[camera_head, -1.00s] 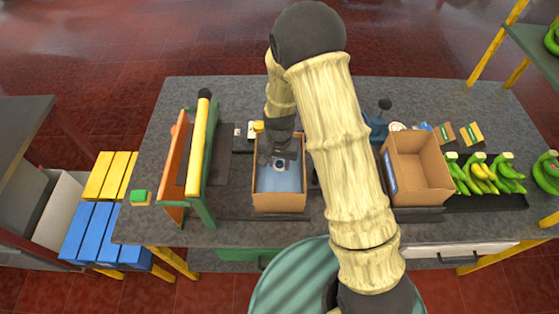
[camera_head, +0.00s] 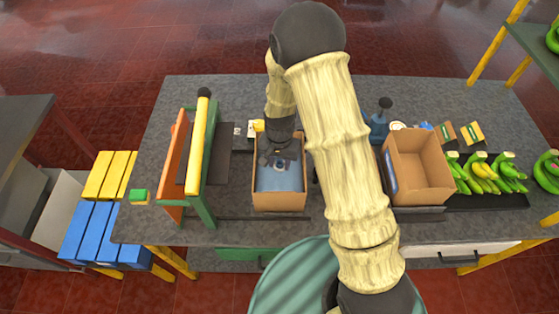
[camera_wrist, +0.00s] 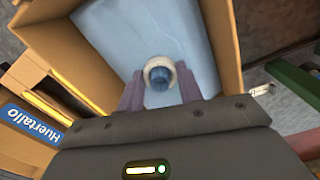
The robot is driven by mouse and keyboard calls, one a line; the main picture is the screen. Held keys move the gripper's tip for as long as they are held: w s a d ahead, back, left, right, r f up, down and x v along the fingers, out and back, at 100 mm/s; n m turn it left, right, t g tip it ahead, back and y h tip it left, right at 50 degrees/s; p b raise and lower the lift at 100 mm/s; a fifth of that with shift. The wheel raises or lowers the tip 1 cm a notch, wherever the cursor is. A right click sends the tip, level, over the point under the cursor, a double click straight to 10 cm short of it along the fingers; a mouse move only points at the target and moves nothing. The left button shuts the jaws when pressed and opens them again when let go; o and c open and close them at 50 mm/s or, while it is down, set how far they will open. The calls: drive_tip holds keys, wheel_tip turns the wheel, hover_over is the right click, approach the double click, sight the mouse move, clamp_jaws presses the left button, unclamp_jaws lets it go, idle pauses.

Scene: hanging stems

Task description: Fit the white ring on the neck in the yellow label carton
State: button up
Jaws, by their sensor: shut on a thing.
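The white ring (camera_wrist: 159,64) lies between the two fingers of my gripper (camera_wrist: 160,88), which is shut on it. A blue neck (camera_wrist: 160,79) shows through the ring's opening in the wrist view. The ring appears around or just over the neck; I cannot tell how far down it sits. Both are inside an open carton (camera_head: 279,202) with a pale blue liner (camera_head: 279,181), also visible in the wrist view (camera_wrist: 110,28). My gripper (camera_head: 280,163) reaches down into this carton from its far side. No yellow label is clearly readable on it.
A second open carton (camera_head: 424,167) stands to the right; a blue "Huertallo" label (camera_wrist: 32,124) shows in the wrist view. A green frame with a yellow roller (camera_head: 199,148) stands close to the left. Bananas (camera_head: 485,173) lie at far right.

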drive_tip(key=shift+f, duration=0.25)
idle(0.3)
drive_tip(key=o, duration=1.6)
drive_tip(key=shift+r+p, duration=1.05)
drive_tip(key=shift+r, duration=0.55)
wheel_tip(320, 180, up, 8)
drive_tip(key=p, duration=0.6)
drive_tip(key=shift+r, duration=0.2)
idle(0.4)
